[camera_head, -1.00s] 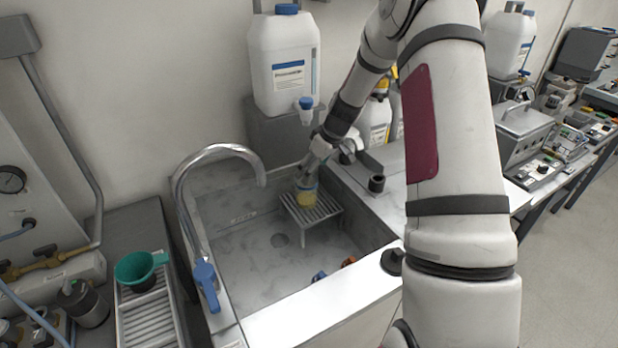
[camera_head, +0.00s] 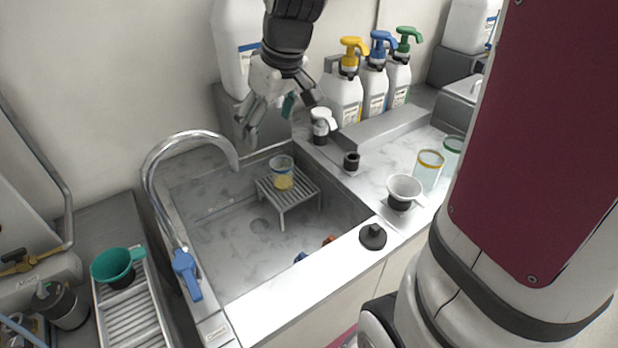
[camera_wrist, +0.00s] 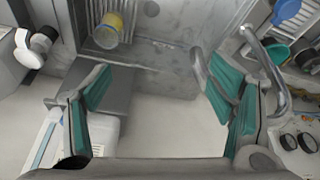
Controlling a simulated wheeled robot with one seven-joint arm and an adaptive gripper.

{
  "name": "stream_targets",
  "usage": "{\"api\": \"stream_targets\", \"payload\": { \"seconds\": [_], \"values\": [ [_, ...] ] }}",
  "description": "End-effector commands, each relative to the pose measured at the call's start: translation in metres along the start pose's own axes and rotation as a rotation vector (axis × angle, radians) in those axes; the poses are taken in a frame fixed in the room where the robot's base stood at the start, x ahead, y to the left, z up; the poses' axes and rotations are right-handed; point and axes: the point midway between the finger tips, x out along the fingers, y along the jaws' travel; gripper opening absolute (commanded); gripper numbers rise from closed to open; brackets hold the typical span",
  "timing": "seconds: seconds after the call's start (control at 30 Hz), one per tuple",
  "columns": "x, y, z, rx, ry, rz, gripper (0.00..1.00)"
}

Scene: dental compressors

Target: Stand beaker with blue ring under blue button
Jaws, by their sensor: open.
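The beaker with a blue ring (camera_head: 282,173) stands upright on a small slatted rack (camera_head: 291,192) in the sink, with yellow liquid low in it. It also shows in the wrist view (camera_wrist: 108,32). A white canister (camera_head: 232,40) stands behind the sink; its tap with the blue button is hidden behind my gripper. My gripper (camera_head: 276,117) is open and empty, above and behind the beaker and apart from it. Its teal-padded fingers spread wide in the wrist view (camera_wrist: 150,72). A bottle with a blue pump head (camera_head: 382,45) stands at the back.
Bottles with yellow (camera_head: 353,50) and green (camera_head: 407,38) pump heads flank the blue one. Beakers with yellow (camera_head: 429,168) and green (camera_head: 452,150) rings and a white cup (camera_head: 404,188) stand on the right counter. The faucet (camera_head: 150,170) arches over the sink's left side.

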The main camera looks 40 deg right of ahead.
Motion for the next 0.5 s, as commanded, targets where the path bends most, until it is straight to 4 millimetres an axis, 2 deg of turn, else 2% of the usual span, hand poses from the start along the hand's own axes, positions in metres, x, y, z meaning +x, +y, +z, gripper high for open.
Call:
{"api": "stream_targets", "payload": {
  "seconds": [0.03, 0.2, 0.33, 0.5],
  "values": [
    [-0.017, -0.015, 0.01, 0.01, 0.007, 0.011, 0.76],
    [-0.058, -0.055, 0.055, 0.075, 0.012, 0.039, 0.76],
    [-0.081, -0.079, 0.094, 0.131, 0.024, 0.058, 0.76],
    [-0.095, -0.097, 0.139, 0.199, 0.041, 0.074, 0.76]
  ]
}}
